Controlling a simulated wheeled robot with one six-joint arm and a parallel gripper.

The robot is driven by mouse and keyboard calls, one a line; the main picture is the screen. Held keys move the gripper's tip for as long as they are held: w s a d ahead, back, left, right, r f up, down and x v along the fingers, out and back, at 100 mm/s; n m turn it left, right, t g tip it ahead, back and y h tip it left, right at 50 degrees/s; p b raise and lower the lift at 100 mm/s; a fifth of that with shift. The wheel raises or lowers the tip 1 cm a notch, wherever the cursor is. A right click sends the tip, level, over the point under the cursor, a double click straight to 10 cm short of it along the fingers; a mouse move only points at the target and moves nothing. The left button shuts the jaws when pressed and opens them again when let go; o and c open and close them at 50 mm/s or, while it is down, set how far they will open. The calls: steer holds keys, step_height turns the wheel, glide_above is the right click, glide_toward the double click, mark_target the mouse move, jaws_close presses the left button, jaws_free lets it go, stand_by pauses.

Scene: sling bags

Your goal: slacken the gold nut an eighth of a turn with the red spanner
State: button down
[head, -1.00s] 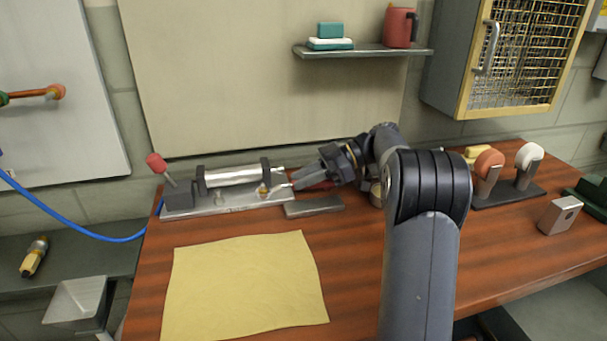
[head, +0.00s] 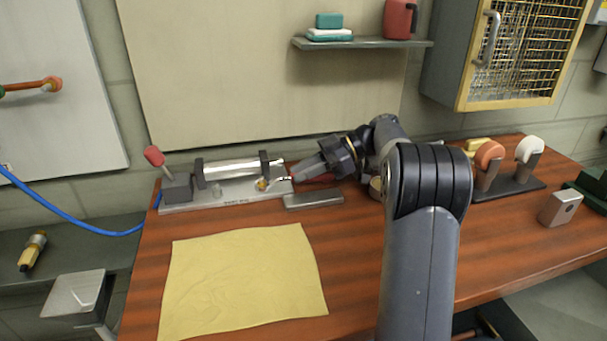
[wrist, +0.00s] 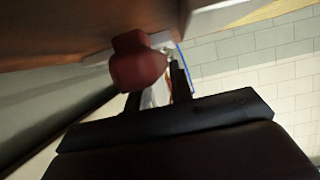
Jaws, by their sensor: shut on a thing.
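The gold nut (head: 262,184) sits on the metal fixture (head: 225,203) at the back left of the bench, below the right end of a silver cylinder. My gripper (head: 300,174) is just right of the nut, low over the bench, shut on the red spanner (head: 318,179). The spanner's pale metal end (head: 284,181) points left at the nut. I cannot tell whether its jaw is around the nut or only beside it. In the wrist view the red handle (wrist: 138,68) shows large by my fingers and hides much of the spanner's far end.
A grey block (head: 314,200) lies just in front of the gripper. A red-knobbed lever (head: 154,157) stands at the fixture's left end. A yellow cloth (head: 245,280) covers the front left. A rack with orange and white discs (head: 507,188) stands right.

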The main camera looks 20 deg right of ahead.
steer(key=shift+d+r, duration=0.2)
steer(key=shift+r+p, duration=0.8)
steer(key=shift+r, duration=0.35)
steer(key=shift+d+r, duration=0.2)
steer(key=shift+r, duration=0.2)
steer(key=shift+a+r+p, duration=0.25)
steer(key=shift+r+p, duration=0.75)
steer(key=shift+r, duration=0.3)
steer(key=shift+f, duration=0.15)
